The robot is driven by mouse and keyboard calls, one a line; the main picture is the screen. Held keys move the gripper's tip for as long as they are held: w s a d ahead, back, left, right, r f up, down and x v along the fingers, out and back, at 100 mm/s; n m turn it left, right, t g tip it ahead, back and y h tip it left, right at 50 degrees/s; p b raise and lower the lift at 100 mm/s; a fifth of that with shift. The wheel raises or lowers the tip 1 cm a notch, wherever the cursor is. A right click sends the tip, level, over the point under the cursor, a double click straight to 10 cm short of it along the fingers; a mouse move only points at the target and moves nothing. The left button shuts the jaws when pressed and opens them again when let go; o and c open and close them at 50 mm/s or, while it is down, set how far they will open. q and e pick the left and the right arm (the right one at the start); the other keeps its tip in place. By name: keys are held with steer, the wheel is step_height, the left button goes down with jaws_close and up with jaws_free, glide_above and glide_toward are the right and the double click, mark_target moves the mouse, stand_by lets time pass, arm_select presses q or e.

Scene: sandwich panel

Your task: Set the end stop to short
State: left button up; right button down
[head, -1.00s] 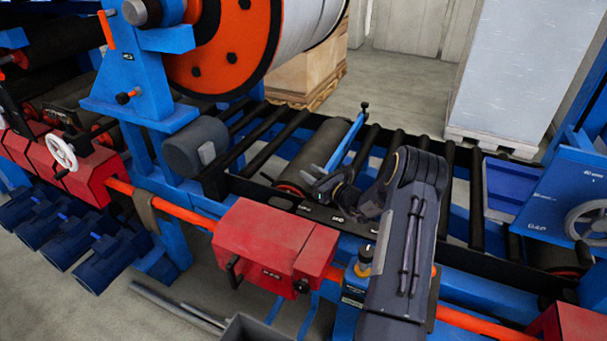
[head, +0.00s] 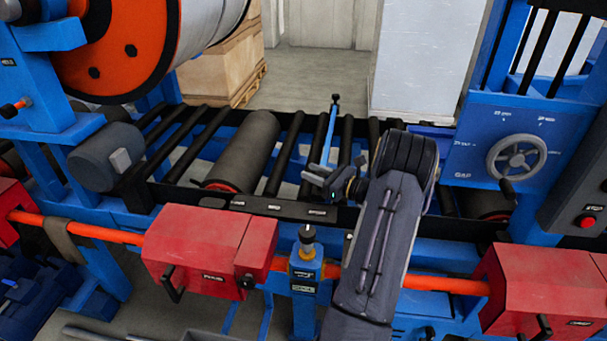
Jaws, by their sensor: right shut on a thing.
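The end stop is a blue bar (head: 328,135) lying across the black rollers, with a dark upright knob at its far end. My right gripper (head: 318,180) is shut at the near end of the bar, just above the black front rail (head: 290,208). The grip itself is partly hidden by the fingers and wrist. The rail carries several small white labels, too small to read surely; the bar's near end stands about above the rightmost visible one (head: 317,212). My left gripper is not in view.
A thick grey roller (head: 245,150) lies left of the bar. Red boxes (head: 210,250) sit on an orange rod in front. A blue post with a dark knob (head: 307,235) stands below the rail. A handwheel panel (head: 515,155) and a red button (head: 587,221) are at right.

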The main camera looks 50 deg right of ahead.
steer(key=shift+s+d, duration=0.15)
steer(key=shift+s, duration=0.05)
steer(key=c, duration=1.3)
jaws_free()
steer(key=shift+c, duration=0.2)
steer(key=o, duration=0.3)
steer(key=shift+s, duration=0.15)
steer(key=s+b, duration=0.1)
steer(key=s, duration=0.6)
steer(key=shift+s+d+b, duration=0.3)
